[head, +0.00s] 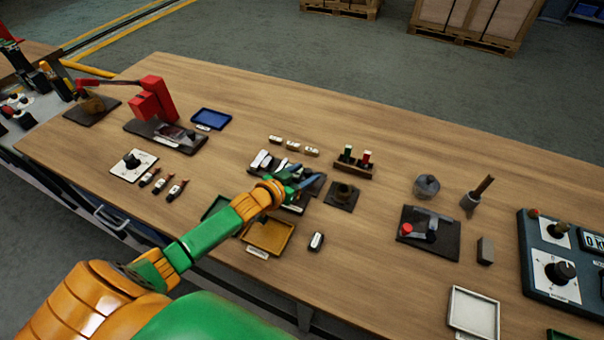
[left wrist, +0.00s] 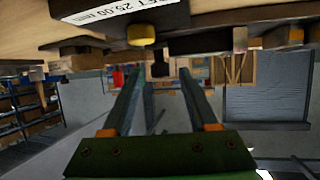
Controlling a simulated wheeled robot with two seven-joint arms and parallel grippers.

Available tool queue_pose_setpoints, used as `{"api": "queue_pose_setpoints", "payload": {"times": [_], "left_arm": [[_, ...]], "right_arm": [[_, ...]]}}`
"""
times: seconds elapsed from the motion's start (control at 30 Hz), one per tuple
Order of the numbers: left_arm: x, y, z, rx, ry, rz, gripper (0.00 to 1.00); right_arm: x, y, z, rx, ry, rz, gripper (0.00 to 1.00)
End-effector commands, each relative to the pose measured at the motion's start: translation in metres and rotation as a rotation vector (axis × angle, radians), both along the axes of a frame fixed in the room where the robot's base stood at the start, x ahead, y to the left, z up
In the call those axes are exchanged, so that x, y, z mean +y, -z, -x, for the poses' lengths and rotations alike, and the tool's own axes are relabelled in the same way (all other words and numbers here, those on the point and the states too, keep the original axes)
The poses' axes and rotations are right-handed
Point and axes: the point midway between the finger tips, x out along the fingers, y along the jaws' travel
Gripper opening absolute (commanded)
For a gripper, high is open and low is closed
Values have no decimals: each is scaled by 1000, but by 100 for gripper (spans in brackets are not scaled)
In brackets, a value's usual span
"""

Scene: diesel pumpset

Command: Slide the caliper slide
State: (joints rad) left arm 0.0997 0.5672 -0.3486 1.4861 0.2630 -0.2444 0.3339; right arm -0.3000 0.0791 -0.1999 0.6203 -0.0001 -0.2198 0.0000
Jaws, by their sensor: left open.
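My left gripper (head: 296,188) reaches over the front middle of the table, among a group of dark fixtures. In the left wrist view my left gripper (left wrist: 160,98) has its two fingers well apart, with nothing held between them. Just beyond the fingers, at the top of that view, is a dark block with a white label (left wrist: 105,12) reading "SET 25.00 mm". A yellow round knob (left wrist: 141,34) and a small dark tab (left wrist: 160,66) hang below it, the tab between the finger lines. I cannot tell for sure which part is the caliper slide. My right gripper is out of view.
A yellow tray (head: 268,236) lies below my left wrist, with a small black-and-white piece (head: 316,241) beside it. A red-knobbed fixture (head: 428,232) is farther right.

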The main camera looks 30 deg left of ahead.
Motion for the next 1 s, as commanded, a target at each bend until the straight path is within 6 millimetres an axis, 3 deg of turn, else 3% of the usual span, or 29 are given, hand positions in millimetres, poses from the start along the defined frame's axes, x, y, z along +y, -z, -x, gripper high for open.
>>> {"api": "queue_pose_setpoints", "payload": {"times": [0.4, 1.0], "left_arm": [[9, -24, 59, 3, 1, -2, 59], [10, -26, 62, 1, 0, -1, 59]], "right_arm": [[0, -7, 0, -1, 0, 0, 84], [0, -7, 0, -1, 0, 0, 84]]}}
